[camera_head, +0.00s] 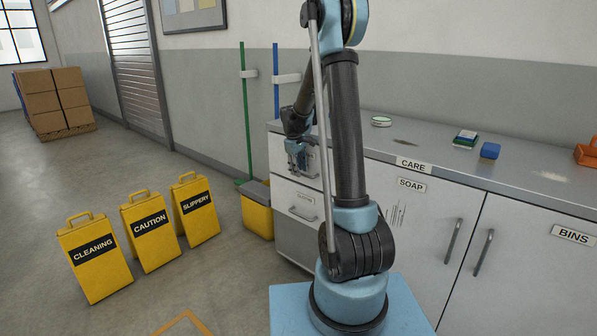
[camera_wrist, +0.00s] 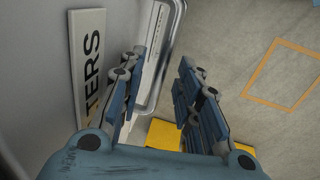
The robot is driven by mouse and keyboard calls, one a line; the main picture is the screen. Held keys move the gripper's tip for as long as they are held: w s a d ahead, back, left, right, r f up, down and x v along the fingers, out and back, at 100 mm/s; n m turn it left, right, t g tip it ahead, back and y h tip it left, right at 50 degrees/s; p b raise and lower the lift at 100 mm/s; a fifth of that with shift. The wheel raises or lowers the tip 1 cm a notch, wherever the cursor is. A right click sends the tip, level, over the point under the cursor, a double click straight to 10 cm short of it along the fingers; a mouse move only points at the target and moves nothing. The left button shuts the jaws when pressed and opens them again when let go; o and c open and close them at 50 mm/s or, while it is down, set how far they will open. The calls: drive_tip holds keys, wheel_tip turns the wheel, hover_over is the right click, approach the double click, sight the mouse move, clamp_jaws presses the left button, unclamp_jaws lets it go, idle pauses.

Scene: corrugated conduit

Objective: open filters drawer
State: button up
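The filters drawer shows in the wrist view as a pale front (camera_wrist: 35,60) with a white label (camera_wrist: 90,50), on which "TERS" is readable and the rest is hidden by my finger. A grey metal handle (camera_wrist: 158,70) lies just beyond and between my fingertips. My gripper (camera_wrist: 162,60) is open, its blue fingers spread apart and empty; I cannot tell whether either touches the handle. In the head view my gripper (camera_head: 301,160) is in front of the upper left drawer of the cabinet and hides much of that drawer's front, including its handle.
A lower drawer handle (camera_head: 302,214) sits below my gripper. A yellow bucket (camera_head: 258,212) stands on the floor left of the cabinet. Yellow signs (camera_head: 149,231) stand further left. The countertop (camera_head: 430,150) holds small items. Open floor lies in front of the drawers.

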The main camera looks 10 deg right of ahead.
drive_tip(key=shift+f, duration=0.3)
clamp_jaws()
